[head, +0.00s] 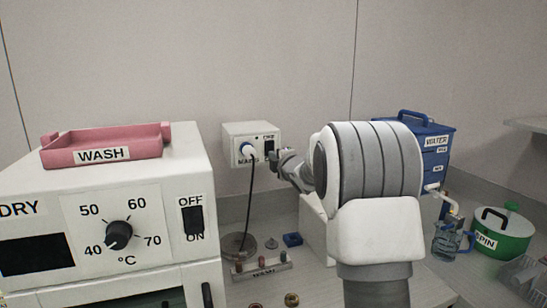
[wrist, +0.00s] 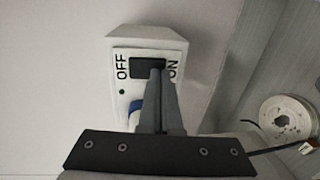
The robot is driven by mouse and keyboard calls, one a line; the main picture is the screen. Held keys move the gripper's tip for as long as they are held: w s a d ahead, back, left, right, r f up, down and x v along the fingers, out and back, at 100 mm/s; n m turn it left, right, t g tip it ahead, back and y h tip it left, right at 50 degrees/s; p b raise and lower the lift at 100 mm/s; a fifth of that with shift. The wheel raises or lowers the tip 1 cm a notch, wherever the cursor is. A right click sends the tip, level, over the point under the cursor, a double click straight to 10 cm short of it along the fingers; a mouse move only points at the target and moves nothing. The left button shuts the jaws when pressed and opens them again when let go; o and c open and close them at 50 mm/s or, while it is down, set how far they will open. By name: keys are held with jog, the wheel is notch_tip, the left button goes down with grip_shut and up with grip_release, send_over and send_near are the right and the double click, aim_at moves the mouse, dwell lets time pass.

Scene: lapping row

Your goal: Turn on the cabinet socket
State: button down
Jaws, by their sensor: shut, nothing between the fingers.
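The cabinet socket (head: 237,131) is a white box on the back wall, with a plug (head: 247,150) in it and a dark cord hanging down. Its black rocker switch (wrist: 143,68) shows in the wrist view between the words OFF at left and ON at right. My gripper (wrist: 158,72) is shut and empty. Its fingertips are at the ON end of the rocker and hide part of it. I cannot tell whether they touch it or which way the rocker is tipped. In the head view my gripper (head: 276,158) is at the lower right of the socket.
A drying unit (head: 160,265) with a dial and its own OFF/ON switch stands at left, with a pink WASH tray (head: 103,154) on top. A blue WATER tank (head: 437,150) and a green SPIN pot (head: 513,240) stand at right. Small parts (head: 292,239) lie below the socket.

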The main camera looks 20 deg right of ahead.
jog(key=shift+w+f, duration=0.1)
dwell(0.3)
jog(key=shift+w+b, duration=0.15)
jog(key=shift+b, duration=0.7)
